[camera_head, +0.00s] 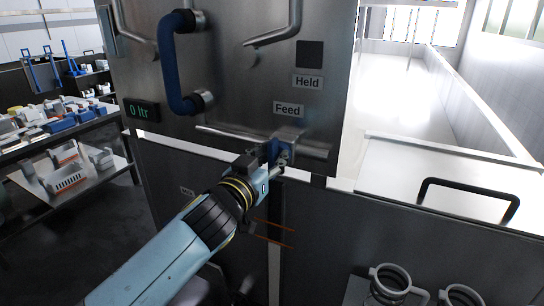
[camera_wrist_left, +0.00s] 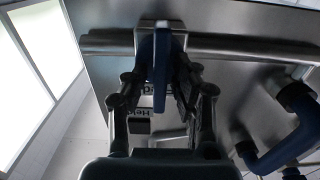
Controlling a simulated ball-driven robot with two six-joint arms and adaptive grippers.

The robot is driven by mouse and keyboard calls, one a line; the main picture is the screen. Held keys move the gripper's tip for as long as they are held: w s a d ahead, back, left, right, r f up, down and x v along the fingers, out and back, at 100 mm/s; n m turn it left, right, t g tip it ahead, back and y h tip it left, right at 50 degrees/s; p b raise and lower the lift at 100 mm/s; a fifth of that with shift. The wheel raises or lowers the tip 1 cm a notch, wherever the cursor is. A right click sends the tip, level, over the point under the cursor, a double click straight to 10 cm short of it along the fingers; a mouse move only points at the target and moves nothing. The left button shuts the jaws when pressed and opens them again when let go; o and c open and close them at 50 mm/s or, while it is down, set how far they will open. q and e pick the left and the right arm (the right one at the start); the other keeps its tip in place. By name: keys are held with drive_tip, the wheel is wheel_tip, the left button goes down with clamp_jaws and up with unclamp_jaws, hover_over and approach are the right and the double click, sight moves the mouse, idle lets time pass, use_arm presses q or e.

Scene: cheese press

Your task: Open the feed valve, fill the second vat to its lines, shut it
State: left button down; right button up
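The feed valve's blue lever (camera_wrist_left: 161,62) sits on a horizontal steel pipe (camera_wrist_left: 240,47), below the label "Feed" (camera_head: 288,109) in the head view. My left gripper (camera_head: 277,163) is at this valve. In the left wrist view its two dark fingers (camera_wrist_left: 158,92) stand on either side of the lever, with a gap showing, so it looks open around the lever. Contact is hard to tell. A dark vertical strip (camera_head: 275,205) runs below the valve, with two thin orange lines (camera_head: 273,233) across it. A display (camera_head: 140,111) reads "0 ltr" in green. My right gripper is out of view.
A blue curved handle (camera_head: 172,62) projects from the steel panel left of the valve. A dark square (camera_head: 310,54) is above the label "Held" (camera_head: 307,83). A lid with a black handle (camera_head: 468,191) lies at the right. Shelves (camera_head: 60,139) hold several parts at the left.

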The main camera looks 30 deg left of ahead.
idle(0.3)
use_arm(q)
drive_tip(key=shift+d+f+m, duration=0.1)
drive_tip(key=shift+d+m, duration=0.05)
drive_tip(key=shift+m, duration=1.5)
drive_tip(key=shift+d+m, duration=0.1)
drive_tip(key=shift+m, duration=1.55)
drive_tip(key=c, duration=1.3)
unclamp_jaws()
drive_tip(key=shift+c, duration=0.2)
drive_tip(key=shift+s, duration=0.1)
drive_tip(key=shift+s+f, duration=0.1)
drive_tip(key=shift+s, duration=0.25)
drive_tip(key=s, duration=0.6)
drive_tip(key=shift+s+d, duration=0.25)
drive_tip(key=shift+s, duration=0.05)
